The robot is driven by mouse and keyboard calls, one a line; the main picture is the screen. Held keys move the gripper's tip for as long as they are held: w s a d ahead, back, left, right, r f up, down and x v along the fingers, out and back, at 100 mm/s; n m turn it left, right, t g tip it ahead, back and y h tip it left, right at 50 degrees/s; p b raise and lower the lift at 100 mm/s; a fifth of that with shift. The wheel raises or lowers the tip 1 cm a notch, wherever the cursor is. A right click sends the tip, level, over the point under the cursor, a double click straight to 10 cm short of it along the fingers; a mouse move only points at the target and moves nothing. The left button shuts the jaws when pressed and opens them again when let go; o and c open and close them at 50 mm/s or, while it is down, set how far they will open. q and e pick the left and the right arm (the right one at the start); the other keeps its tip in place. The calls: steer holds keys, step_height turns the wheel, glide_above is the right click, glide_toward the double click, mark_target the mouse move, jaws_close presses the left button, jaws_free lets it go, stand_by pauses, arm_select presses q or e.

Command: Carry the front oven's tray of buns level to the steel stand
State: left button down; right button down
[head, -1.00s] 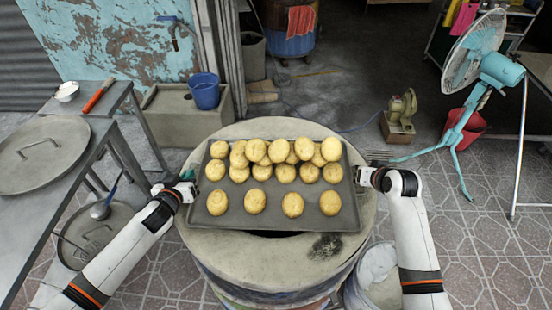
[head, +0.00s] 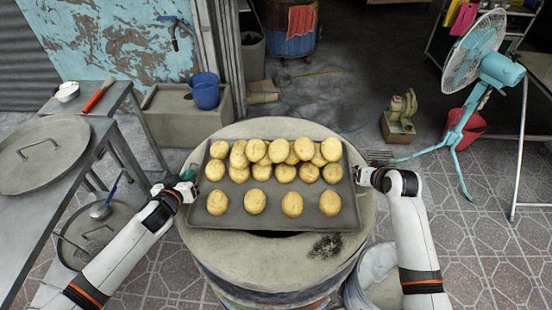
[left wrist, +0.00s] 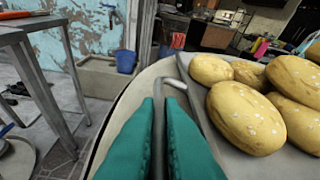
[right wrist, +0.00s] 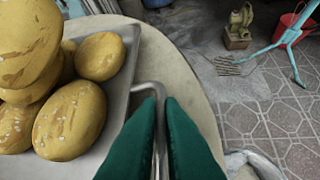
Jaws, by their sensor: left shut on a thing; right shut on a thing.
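The tray of buns (head: 274,218) is a dark metal sheet over the round top of the front barrel oven (head: 230,248). It looks level. Several golden buns (head: 255,201) lie on it, crowded toward the far side with a looser row in front. My left gripper (head: 184,190) is shut on the tray's left handle, a thin metal loop between green fingers in the left wrist view (left wrist: 159,110). My right gripper (head: 364,178) is shut on the right handle, which also shows in the right wrist view (right wrist: 150,88). The tray's underside and the oven mouth are mostly hidden.
A steel table (head: 20,238) at the left bears a round lid (head: 40,168). A blue bucket (head: 205,92) stands on a concrete block behind. A teal fan (head: 478,75) and red bucket (head: 468,122) stand at the right. Tiled floor is open at the lower right.

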stand_by(0.6)
